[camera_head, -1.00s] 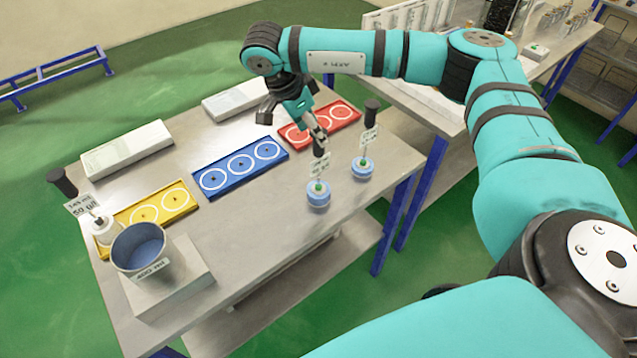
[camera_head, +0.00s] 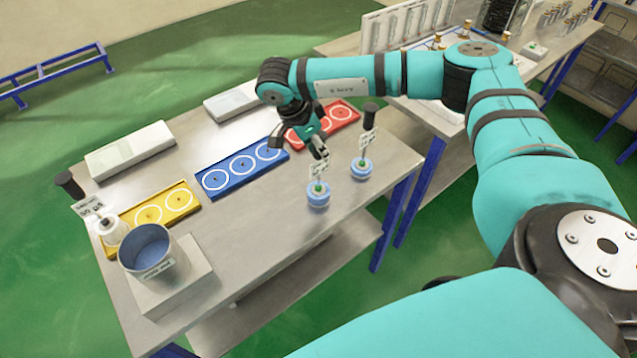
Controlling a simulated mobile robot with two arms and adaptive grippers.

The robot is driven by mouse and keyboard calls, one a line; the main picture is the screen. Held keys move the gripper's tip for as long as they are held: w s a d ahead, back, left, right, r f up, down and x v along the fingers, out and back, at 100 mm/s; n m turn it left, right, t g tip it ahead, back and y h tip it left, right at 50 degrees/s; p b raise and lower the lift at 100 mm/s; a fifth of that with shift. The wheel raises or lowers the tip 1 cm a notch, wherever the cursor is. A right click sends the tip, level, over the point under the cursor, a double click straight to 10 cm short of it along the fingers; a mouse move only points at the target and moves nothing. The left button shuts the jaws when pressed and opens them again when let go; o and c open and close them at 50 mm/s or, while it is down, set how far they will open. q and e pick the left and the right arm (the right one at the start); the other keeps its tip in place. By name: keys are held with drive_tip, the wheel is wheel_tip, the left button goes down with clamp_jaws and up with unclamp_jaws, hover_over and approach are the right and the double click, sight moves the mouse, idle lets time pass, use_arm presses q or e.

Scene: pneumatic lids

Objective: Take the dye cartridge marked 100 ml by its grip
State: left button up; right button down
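Two blue-based cartridges with white label tags and black grips stand on the table's right part: a front one (camera_head: 318,195) and one farther right (camera_head: 361,169). A white one (camera_head: 112,229) with a tilted black grip stands at the left. My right gripper (camera_head: 297,146) is over the table, fingers apart and apparently empty. Its right finger is right at the front blue cartridge's grip, which it mostly hides; I cannot tell whether they touch. My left gripper is out of view.
A grey-blue bucket (camera_head: 147,250) stands on a pale block (camera_head: 195,283) at the front left. Yellow (camera_head: 188,210), blue (camera_head: 203,190) and red (camera_head: 353,108) trays with ringed places lie across the table. Pale boxes (camera_head: 130,149) lie behind. The front middle is clear.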

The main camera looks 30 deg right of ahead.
drive_tip(key=shift+r, duration=0.15)
drive_tip(key=shift+w+r+b, duration=0.1)
drive_tip(key=shift+r+b, duration=0.95)
drive_tip(key=shift+r, duration=0.45)
drive_tip(key=shift+a+r, duration=0.15)
drive_tip(key=s+a+r+b, duration=0.1)
drive_tip(key=s+a+b, duration=0.4)
drive_tip(key=s+a, duration=0.5)
drive_tip(key=shift+s+a+r, duration=0.3)
drive_tip(key=shift+a, duration=0.6)
